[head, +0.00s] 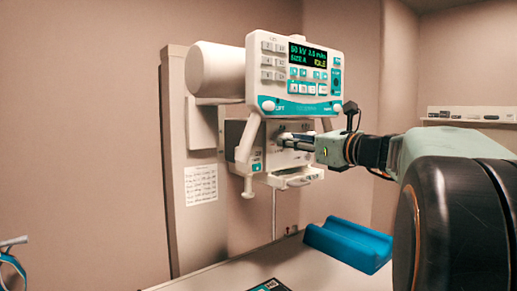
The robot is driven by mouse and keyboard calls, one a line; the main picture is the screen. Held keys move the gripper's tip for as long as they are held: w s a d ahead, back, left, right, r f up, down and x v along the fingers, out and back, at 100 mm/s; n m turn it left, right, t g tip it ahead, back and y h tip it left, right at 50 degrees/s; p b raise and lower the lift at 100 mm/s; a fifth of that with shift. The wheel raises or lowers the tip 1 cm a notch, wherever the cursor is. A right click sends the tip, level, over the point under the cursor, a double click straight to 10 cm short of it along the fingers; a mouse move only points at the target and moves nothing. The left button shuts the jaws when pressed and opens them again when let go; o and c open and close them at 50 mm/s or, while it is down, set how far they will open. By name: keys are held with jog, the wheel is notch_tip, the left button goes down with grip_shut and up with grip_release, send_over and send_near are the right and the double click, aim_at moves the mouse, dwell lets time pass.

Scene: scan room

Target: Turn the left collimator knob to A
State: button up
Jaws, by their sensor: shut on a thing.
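The collimator (262,158) is the pale box with a dark left part, below the control panel of the X-ray unit. My gripper (287,141) reaches in from the right, its fingers level, and is shut on the left collimator knob (281,135) at the box's front. The fingers hide most of the knob, and its pointer and letter marks are too small to read. The control panel (294,72) above has a lit screen (307,56) with green and yellow text; one line seems to read SIZE A.
A white handle arm (247,145) hangs left of the collimator, and a pale tray-like handle (294,178) sticks out below it. A blue cradle (348,245) lies on the table (225,277) below. A shelf (470,123) is at the back right.

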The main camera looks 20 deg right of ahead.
jog(key=n+b, duration=0.9)
jog(key=n, duration=0.1)
jog(key=shift+a+f, duration=0.1)
jog(key=shift+f, duration=0.2)
jog(key=shift+r+n+y+b, duration=0.15)
jog(key=shift+n+y+b, duration=0.15)
jog(key=shift+n+b, duration=1.25)
jog(key=shift+n, duration=0.55)
jog(key=o, duration=1.2)
jog(key=shift+c, duration=0.2)
